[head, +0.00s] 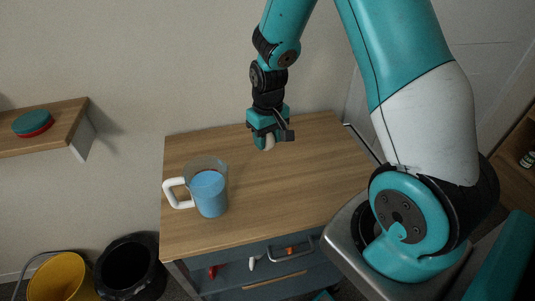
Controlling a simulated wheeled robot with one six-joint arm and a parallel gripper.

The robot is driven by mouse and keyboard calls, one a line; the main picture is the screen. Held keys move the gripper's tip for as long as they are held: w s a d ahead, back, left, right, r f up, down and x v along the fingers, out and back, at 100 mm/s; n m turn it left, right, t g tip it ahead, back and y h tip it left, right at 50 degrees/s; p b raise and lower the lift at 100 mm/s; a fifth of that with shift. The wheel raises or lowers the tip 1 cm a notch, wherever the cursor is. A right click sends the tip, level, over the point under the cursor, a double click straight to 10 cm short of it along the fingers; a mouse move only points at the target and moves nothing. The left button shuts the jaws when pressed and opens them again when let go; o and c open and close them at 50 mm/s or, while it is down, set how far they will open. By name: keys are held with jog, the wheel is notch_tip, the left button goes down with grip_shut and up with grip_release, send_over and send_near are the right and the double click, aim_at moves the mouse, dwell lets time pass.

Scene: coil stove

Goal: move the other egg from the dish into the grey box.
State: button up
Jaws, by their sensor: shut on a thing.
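My gripper (268,140) is above the back part of the wooden cabinet top, pointing down. It is shut on a pale, rounded egg (270,143), of which only the lower part shows between the fingers. The egg looks held above the wood, though the height of the gap is hard to judge. I see no dish and no grey box in this view.
A clear mug (211,193) with blue contents and a white handle stands at the left of the wooden top (280,195). The top's middle is bare. Tools show at the drawer (275,275) below. A yellow bucket (62,278), a black bin (131,268) and a wall shelf (60,133) are left.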

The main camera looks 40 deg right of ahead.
aim_at(268, 165)
notch_tip(268, 165, down, 7)
jog(key=shift+r, duration=0.15)
dwell(0.4)
jog(key=shift+f, duration=0.2)
jog(key=o, duration=1)
